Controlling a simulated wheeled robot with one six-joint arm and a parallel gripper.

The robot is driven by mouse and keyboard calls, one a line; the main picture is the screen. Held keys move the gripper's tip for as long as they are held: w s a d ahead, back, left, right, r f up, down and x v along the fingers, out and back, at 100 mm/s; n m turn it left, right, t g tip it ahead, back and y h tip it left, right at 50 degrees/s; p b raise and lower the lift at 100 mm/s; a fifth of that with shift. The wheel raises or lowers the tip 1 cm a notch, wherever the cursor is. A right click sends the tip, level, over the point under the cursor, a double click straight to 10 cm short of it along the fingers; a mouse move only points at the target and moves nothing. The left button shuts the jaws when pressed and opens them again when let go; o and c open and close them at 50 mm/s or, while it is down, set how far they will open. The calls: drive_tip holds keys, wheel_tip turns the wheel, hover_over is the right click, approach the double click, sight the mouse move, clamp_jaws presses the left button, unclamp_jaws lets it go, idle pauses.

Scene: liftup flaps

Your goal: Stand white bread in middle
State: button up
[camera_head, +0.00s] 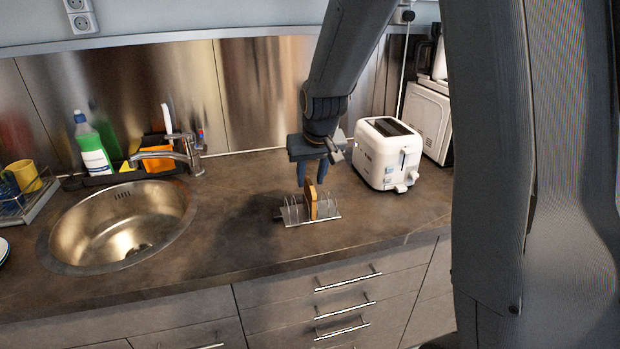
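A slice of bread (311,203) stands upright in a wire toast rack (328,217), near the rack's middle. It shows nearly edge-on, with a brown crust; its white face is hard to see. The rack sits on the dark countertop, with empty wire slots on either side of the slice. My gripper (312,180) points down just above the rack, its two fingers spread apart. The fingertips are around the height of the slice's top edge, with visible gaps, and I see no clear contact.
A white toaster (386,154) stands to the right on the counter, with a white appliance (428,120) behind it. A round metal sink (120,222) with a tap (176,151) is at the left. The counter between sink and rack is clear.

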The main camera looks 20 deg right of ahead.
drive_tip(key=b+v, duration=0.1)
drive_tip(key=v, duration=0.6)
drive_tip(key=shift+s+r, duration=0.1)
drive_tip(key=shift+r, duration=0.05)
